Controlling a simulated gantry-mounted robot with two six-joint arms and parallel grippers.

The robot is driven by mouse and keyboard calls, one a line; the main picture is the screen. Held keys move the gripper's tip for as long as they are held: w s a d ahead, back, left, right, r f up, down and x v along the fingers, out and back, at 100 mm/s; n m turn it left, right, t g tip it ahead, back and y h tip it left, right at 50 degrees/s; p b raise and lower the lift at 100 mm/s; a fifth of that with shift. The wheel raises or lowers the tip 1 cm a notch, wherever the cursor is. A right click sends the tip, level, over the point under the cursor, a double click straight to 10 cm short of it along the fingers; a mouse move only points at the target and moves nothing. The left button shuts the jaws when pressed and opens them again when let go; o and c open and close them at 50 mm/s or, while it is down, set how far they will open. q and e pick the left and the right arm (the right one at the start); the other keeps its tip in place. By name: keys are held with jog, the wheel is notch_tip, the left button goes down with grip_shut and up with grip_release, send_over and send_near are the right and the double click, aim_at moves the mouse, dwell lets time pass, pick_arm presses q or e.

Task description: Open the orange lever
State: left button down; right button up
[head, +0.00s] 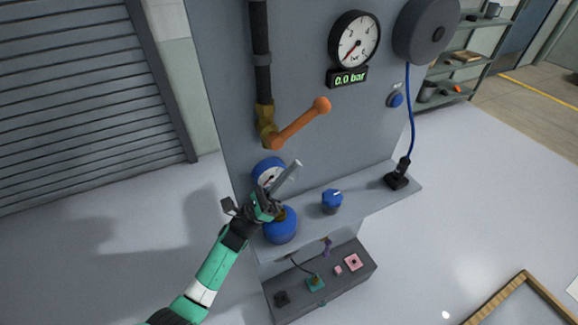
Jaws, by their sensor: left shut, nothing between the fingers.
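The orange lever (301,122) sits on a brass valve (266,126) on the black vertical pipe (260,60). It sticks out to the right and slants up, ending in a round knob. My left gripper (286,178) is shut and empty. It is below the lever, apart from it in the picture, in front of a small blue-rimmed gauge (265,168) that it partly hides. A blue round part (280,228) shows just below the gripper. My right gripper is out of view.
The grey panel carries a bar gauge (354,40), a display (347,78) reading 0.0 bar and a grey reel (427,30) with a blue cord. A blue knob (332,200) and a black fitting (398,178) are on the ledge. A box (335,283) with small parts is below.

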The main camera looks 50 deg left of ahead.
aim_at(299, 123)
pick_arm(q)
jog(key=w+r+p, duration=0.2)
jog(key=w+r, duration=0.1)
jog(key=r, duration=0.5)
jog(key=shift+w+a+r, duration=0.15)
jog(key=shift+w+a, duration=0.1)
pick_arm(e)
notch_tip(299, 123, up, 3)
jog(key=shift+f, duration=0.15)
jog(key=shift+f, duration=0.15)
